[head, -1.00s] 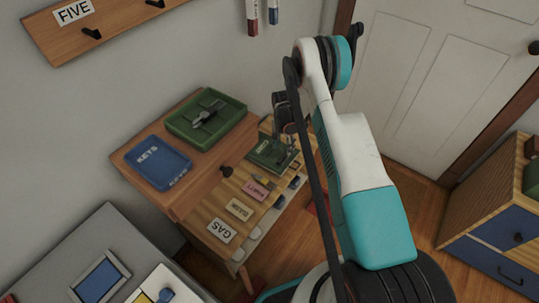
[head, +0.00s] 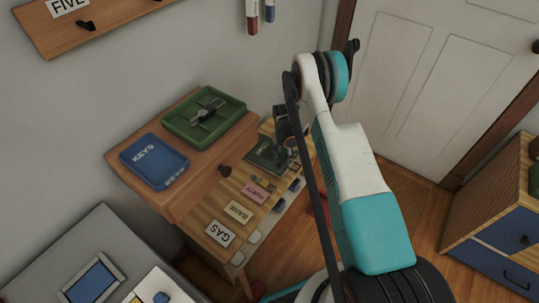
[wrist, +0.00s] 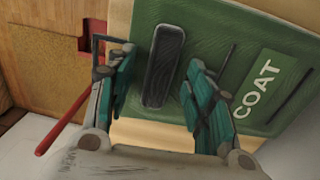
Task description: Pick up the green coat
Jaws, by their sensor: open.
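The green coat (wrist: 222,58) is a flat green piece marked COAT with a dark upright bar on its face. It fills much of the wrist view. In the head view the green coat (head: 262,154) lies at the far end of the wooden unit, partly hidden by my arm. My gripper (wrist: 160,78) is open, with its teal fingers on either side of the dark bar. I cannot tell whether they touch it. In the head view my gripper (head: 284,155) is over the green piece, its fingertips hard to make out.
A blue KEYS tray (head: 155,160) and a green tray (head: 204,117) sit on the wooden top. Labels GAS (head: 219,233), BANK (head: 239,212) and PARTY (head: 255,192) lie along the lower shelf. A red rod (wrist: 62,124) shows left in the wrist view. A drawer cabinet (head: 492,215) stands right.

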